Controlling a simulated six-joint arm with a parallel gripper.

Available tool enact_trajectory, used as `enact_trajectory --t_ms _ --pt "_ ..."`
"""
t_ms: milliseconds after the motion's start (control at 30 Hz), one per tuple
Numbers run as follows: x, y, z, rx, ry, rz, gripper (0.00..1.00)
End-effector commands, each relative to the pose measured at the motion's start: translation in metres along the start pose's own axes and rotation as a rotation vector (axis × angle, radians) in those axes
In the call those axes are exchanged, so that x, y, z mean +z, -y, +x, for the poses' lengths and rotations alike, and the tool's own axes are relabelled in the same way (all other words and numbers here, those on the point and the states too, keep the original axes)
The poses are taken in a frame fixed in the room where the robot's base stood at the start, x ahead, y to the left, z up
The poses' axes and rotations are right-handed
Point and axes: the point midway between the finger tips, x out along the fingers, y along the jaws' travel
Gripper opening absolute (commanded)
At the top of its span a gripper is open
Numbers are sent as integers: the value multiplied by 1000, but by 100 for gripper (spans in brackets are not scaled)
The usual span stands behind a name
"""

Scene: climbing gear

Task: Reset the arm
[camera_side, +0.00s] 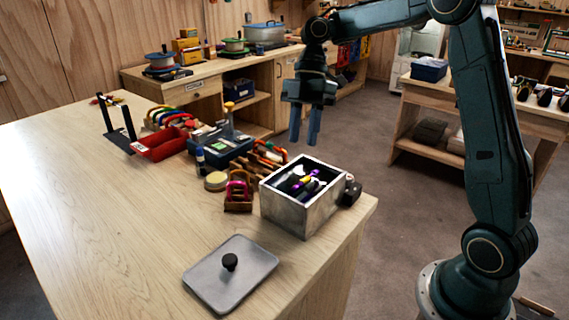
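My arm reaches in from the right, and my gripper (304,138) hangs in the air, pointing down, above and beyond the far edge of the wooden table (90,210). Its two blue-grey fingers look slightly apart with nothing visible between them. It touches nothing that I can see. A grey metal box (290,214) stands without a lid at the table's right corner, with dark, purple and yellow items inside. A flat grey lid (250,262) with a black knob lies on the table in front of the box.
A red tray (160,146), a blue bin (222,147), a yellow tape roll (216,181), a black stand (118,130) and several colourful carabiners crowd the table's far side. A small black item sits against the box's right side. The table's near left is clear. A cabinet (200,88) stands behind.

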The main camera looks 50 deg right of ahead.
Motion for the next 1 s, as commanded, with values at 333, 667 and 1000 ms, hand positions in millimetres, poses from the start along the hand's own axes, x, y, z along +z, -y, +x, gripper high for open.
enact_trajectory --t_ms 333,667,1000 --pt "-38 37 -11 120 10 245 34" --pt "-60 84 -14 275 -6 535 34" --pt "-59 134 -8 449 -57 817 34"
